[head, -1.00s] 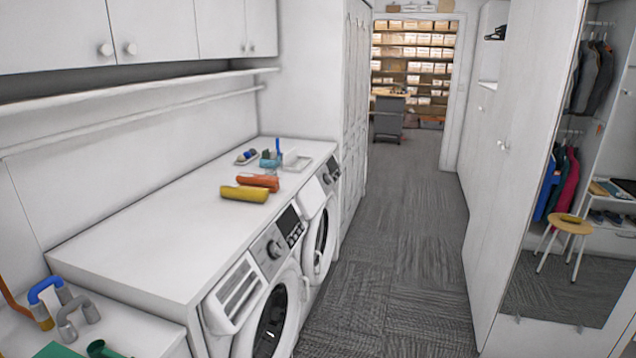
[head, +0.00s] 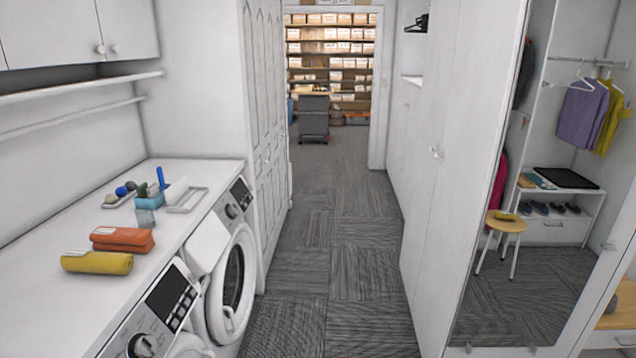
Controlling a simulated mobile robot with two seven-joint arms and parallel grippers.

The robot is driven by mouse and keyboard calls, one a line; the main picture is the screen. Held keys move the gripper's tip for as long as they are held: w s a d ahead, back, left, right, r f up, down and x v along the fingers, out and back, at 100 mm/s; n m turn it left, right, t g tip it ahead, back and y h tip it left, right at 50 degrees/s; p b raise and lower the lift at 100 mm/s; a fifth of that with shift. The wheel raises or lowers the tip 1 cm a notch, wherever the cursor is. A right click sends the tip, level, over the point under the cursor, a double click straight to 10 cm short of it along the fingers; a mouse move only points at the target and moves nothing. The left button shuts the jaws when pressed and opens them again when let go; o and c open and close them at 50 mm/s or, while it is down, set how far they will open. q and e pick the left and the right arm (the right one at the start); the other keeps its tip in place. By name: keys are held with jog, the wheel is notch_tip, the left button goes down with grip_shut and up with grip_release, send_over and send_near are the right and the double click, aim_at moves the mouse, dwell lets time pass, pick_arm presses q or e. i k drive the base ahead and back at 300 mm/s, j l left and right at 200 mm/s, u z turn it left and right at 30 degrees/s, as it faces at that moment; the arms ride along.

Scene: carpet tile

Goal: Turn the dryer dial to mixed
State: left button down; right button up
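Two white front-loading machines stand side by side under a white counter on the left. The nearer machine's silver dial (head: 143,346) is at the bottom edge, beside a dark display and buttons. The farther machine (head: 233,275) has a round door with dark glass that looks ajar. Its dial (head: 232,211) sits on the panel below the counter edge, next to a dark display. I cannot tell which machine is the dryer, and the dial markings are too small to read. Neither of my grippers is in view.
On the counter (head: 60,310) lie a yellow roll (head: 97,262), folded orange cloths (head: 123,239), a blue container (head: 150,200) and trays. The carpeted aisle (head: 330,240) is clear. Tall white cabinets (head: 440,150) and a mirror with a reflected stool line the right.

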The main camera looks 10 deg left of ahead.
aim_at(233, 209)
jog(key=i+u, duration=0.25)
jog(key=i, duration=0.2)
jog(key=i+l+u, duration=0.25)
jog(key=i, duration=0.2)
jog(key=i+l+u, duration=0.1)
jog(key=i+u, duration=0.15)
jog(key=i, duration=0.2)
